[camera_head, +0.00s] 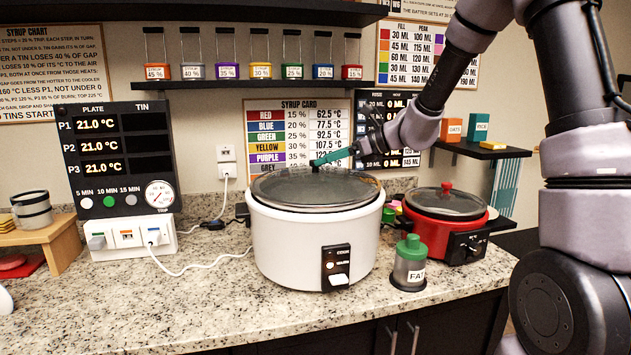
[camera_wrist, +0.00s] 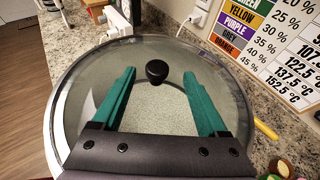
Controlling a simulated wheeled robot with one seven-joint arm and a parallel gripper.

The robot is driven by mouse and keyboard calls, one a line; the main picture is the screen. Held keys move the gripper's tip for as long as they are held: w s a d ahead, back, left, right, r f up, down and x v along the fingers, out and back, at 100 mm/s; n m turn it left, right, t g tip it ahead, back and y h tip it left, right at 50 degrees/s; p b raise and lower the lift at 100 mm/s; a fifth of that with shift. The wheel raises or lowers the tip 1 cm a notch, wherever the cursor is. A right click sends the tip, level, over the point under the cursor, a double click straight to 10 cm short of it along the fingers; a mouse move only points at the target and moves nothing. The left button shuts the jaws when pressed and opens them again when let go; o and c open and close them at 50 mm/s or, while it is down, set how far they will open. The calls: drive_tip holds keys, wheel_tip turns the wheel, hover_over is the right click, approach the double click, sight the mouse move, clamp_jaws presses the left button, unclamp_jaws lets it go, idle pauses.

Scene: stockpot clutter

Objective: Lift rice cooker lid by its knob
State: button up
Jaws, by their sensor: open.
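The white rice cooker (camera_head: 300,245) stands on the speckled counter with its glass lid (camera_head: 285,190) on top. The lid's black knob (camera_wrist: 157,71) sits between the tips of my teal fingers in the wrist view. My gripper (camera_wrist: 160,77) is open and empty, with one finger on each side of the knob and a gap on both sides. In the head view my gripper (camera_head: 332,158) reaches in from the right, low over the lid. The knob is mostly hidden there. A pale filling shows through the glass.
A red pot (camera_head: 445,210) with a glass lid and a grey jar with a green lid (camera_head: 410,262) stand close on the right. A control panel (camera_head: 118,165) stands left, with a white cable on the counter. A shelf of small bins (camera_head: 262,83) hangs above.

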sight(315, 173)
drive_tip(key=x, duration=0.4)
drive_tip(key=shift+s+a+f, duration=0.1)
drive_tip(key=shift+a+f, duration=0.15)
drive_tip(key=shift+c, duration=0.3)
clamp_jaws()
idle(0.9)
